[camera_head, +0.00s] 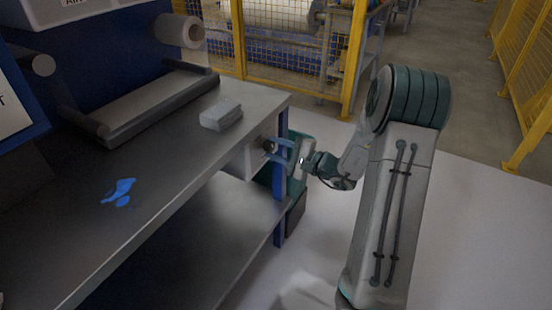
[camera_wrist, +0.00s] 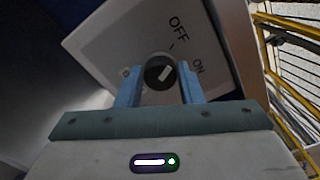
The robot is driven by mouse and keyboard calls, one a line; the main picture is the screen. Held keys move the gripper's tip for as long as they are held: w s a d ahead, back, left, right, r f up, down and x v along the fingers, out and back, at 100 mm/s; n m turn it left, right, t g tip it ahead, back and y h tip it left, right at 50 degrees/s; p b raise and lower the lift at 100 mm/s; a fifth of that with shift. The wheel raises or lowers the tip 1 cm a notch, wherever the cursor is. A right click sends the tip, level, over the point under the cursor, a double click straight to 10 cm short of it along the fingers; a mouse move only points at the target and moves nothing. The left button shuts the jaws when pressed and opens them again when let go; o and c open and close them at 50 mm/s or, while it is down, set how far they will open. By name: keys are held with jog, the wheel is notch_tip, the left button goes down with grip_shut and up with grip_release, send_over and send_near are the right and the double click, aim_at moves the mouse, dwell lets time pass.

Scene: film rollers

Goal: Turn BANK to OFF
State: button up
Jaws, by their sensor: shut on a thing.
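A round black knob (camera_wrist: 160,72) with a white pointer line sits on a pale switch box (camera_wrist: 105,45) marked OFF and ON. The pointer slants to the upper right, between the OFF and ON words. No BANK label can be read. In the head view the box (camera_head: 240,161) is under the right end of the bench, with the dark knob (camera_head: 268,146) on its face. My gripper (camera_wrist: 159,75) has its blue fingers on either side of the knob and is shut on it. It also shows in the head view (camera_head: 280,150), reaching in from the right.
A blue bench leg (camera_head: 280,215) stands close below my gripper. Yellow fencing (camera_head: 270,45) is behind. The floor at right is open.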

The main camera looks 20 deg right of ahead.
jog(key=shift+f+n+b, duration=0.15)
jog(key=shift+n+b, duration=0.45)
jog(key=shift+b, duration=0.05)
jog(key=o, duration=1)
jog(key=shift+c, duration=0.2)
jog(key=p+v, duration=0.1)
jog(key=v, duration=1.3)
jog(key=shift+p, duration=0.3)
jog(key=shift+r, duration=0.2)
